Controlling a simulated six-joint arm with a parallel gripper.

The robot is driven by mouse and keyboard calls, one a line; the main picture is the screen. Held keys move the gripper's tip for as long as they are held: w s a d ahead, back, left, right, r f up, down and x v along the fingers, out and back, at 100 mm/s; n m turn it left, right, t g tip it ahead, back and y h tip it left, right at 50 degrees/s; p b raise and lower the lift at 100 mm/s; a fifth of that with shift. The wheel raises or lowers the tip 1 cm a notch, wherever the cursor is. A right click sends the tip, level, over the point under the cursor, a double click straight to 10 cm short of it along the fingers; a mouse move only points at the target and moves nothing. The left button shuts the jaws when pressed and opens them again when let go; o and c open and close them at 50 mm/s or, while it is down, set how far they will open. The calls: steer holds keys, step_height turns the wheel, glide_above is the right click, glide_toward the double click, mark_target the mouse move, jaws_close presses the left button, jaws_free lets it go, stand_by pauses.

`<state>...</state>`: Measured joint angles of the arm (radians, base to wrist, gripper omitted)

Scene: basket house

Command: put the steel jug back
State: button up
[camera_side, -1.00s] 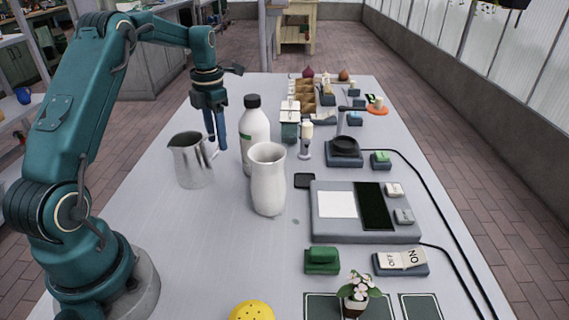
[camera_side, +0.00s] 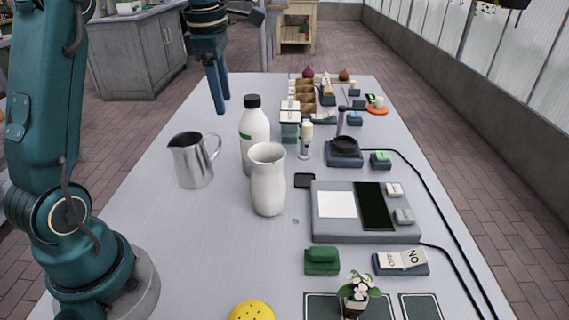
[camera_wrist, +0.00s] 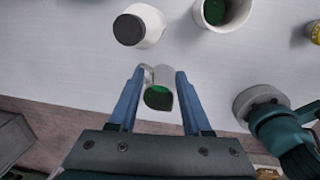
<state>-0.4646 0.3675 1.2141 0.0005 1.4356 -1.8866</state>
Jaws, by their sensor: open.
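The steel jug (camera_side: 194,161) stands upright on the left part of the table, its handle toward the right. It shows green inside in the wrist view (camera_wrist: 158,98), seen from above between the fingers. My gripper (camera_side: 219,108) is raised well above the table, beyond the jug in the side view. Its two blue fingers point down, apart and empty, and they also show in the wrist view (camera_wrist: 157,72). Nothing touches the jug.
A white vase (camera_side: 267,182) and a white bottle with a dark cap (camera_side: 254,138) stand right of the jug. A grey device (camera_side: 365,212) and several small items fill the right side.

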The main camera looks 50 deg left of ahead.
steer(key=s+d+f+m+t, duration=0.3)
steer(key=s+d+m, duration=1.2)
steer(key=m, duration=1.2)
steer(key=shift+t+h, duration=0.3)
steer(key=shift+t, duration=0.4)
